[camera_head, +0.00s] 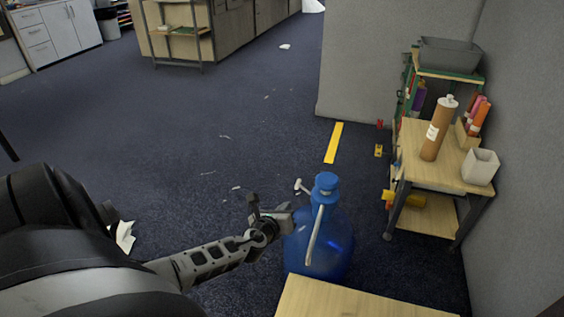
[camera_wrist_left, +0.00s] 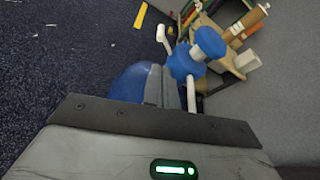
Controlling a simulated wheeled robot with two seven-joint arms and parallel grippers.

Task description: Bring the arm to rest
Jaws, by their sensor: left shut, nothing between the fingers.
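My left arm comes in from the left in the head view. Its gripper (camera_head: 297,217) is shut and empty, beside the upper left of a large blue bottle (camera_head: 330,248) with a blue cap and a white tube. In the left wrist view the closed fingers (camera_wrist_left: 171,88) point toward the blue bottle (camera_wrist_left: 130,84), which is partly hidden behind them. I cannot tell whether the fingers touch it. My right gripper is not in view.
A wooden table edge (camera_head: 350,300) is at the bottom, in front of the bottle. A wooden shelf cart (camera_head: 455,180) holding a brown bottle (camera_head: 438,130) and a white pot (camera_head: 481,167) stands right, by the grey wall. Dark carpet (camera_head: 230,110) lies mostly open beyond, with scattered scraps.

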